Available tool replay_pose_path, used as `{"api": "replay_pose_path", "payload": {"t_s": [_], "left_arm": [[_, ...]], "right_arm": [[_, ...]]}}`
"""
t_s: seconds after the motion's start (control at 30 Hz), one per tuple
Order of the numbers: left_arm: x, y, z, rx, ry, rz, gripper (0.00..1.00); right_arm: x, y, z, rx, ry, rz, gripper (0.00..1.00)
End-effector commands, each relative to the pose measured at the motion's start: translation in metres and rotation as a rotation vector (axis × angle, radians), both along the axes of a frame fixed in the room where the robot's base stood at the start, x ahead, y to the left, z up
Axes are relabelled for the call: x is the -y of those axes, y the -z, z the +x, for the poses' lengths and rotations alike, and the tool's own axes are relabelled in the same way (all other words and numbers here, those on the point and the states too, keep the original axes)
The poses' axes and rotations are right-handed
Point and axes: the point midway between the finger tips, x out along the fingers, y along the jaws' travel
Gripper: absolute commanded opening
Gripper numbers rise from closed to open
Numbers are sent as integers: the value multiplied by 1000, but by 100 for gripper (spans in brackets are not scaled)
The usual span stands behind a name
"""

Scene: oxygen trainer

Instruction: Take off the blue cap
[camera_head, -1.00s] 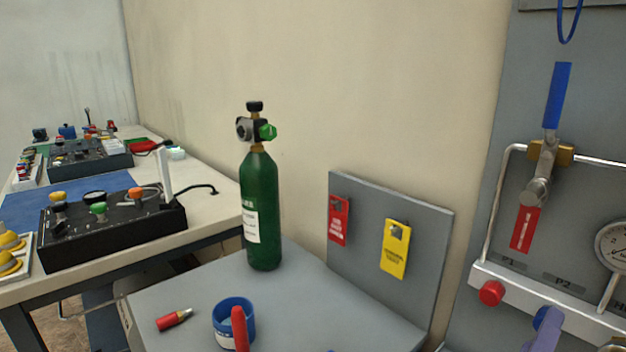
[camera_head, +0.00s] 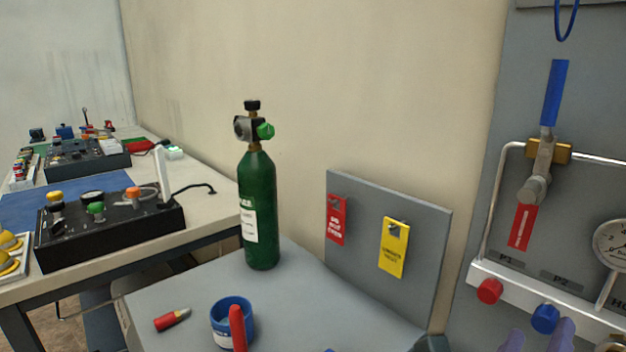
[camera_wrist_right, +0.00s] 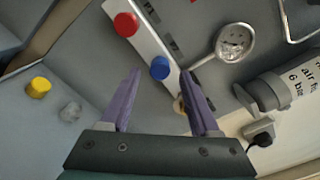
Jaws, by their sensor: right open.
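The blue cap (camera_head: 545,319) sits on the white manifold bar under the P2 label, on the grey panel at the right. It also shows in the right wrist view (camera_wrist_right: 160,68). My right gripper (camera_head: 538,328) has purple fingers and is open and empty, just below and in front of the blue cap. In the right wrist view the gripper (camera_wrist_right: 161,75) has the cap framed between its fingertips. I cannot tell how far short of the cap the tips are. My left gripper is not in view.
A red cap (camera_head: 489,291) is left of the blue one on the white bar (camera_head: 517,291). A pressure gauge (camera_head: 610,246) is to the right, and a blue-handled valve (camera_head: 548,150) above.

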Motion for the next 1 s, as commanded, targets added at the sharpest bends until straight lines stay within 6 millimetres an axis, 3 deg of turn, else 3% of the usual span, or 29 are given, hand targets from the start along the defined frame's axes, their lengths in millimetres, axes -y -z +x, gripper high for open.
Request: {"api": "replay_pose_path", "payload": {"t_s": [0.27,1.0], "left_arm": [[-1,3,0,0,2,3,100],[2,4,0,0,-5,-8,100]], "right_arm": [[0,0,0,220,0,188,63],[0,0,0,300,0,256,63]]}}
